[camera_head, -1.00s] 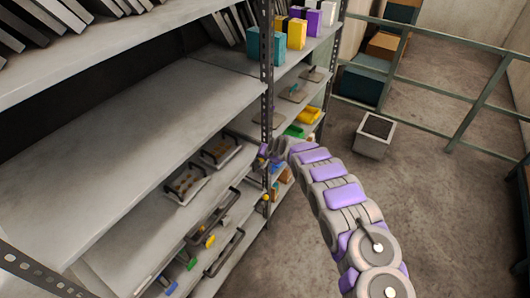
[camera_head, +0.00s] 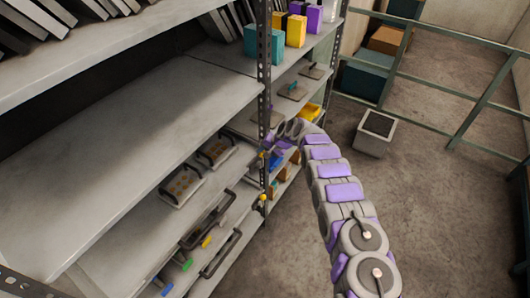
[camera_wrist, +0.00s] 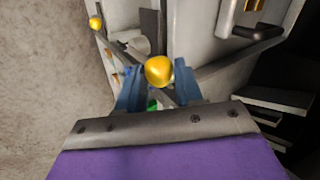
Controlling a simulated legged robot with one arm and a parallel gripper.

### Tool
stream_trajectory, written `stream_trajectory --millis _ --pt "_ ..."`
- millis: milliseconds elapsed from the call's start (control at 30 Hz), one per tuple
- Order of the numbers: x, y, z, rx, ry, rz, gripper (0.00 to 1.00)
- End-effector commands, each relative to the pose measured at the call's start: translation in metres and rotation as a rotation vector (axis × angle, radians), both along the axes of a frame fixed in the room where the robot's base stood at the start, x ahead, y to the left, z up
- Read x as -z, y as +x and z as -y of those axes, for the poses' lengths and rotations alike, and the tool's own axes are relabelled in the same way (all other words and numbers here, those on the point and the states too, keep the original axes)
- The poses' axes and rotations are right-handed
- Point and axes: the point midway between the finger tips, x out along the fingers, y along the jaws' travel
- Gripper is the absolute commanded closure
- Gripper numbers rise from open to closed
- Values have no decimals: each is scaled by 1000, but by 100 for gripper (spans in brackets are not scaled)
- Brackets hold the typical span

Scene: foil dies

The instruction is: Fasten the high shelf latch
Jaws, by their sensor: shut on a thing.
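In the wrist view, a yellow ball knob (camera_wrist: 159,71) sits between the blue fingers of my gripper (camera_wrist: 156,82), which is shut on it. It looks like the knob of a shelf latch; the rest of that latch is mostly hidden by the fingers and knob. A second yellow ball knob (camera_wrist: 96,23) is apart, at the upper left. In the head view, my gripper (camera_head: 268,143) is at the perforated shelf upright, and the held knob cannot be made out. A yellow knob (camera_head: 263,197) shows lower on that upright, clear of my gripper.
Shelves (camera_head: 130,120) fill the left side, with dark handles (camera_head: 221,253) and trays (camera_head: 182,186) low down. Coloured boxes (camera_head: 296,31) stand on an upper shelf. A grey bin (camera_head: 374,134) and a green railing (camera_head: 460,92) are at the right. Floor around the arm is clear.

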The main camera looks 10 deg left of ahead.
Motion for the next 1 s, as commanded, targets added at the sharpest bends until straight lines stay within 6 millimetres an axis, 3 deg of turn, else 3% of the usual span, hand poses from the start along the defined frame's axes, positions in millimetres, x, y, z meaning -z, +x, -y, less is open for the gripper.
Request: stream_trajectory --millis 267,300,567,1000 --pt "1 2 1 4 1 3 100" --pt "1 2 1 4 1 3 64" --pt "0 -1 0 2 0 2 39" --pt "-11 -2 6 0 2 5 39"
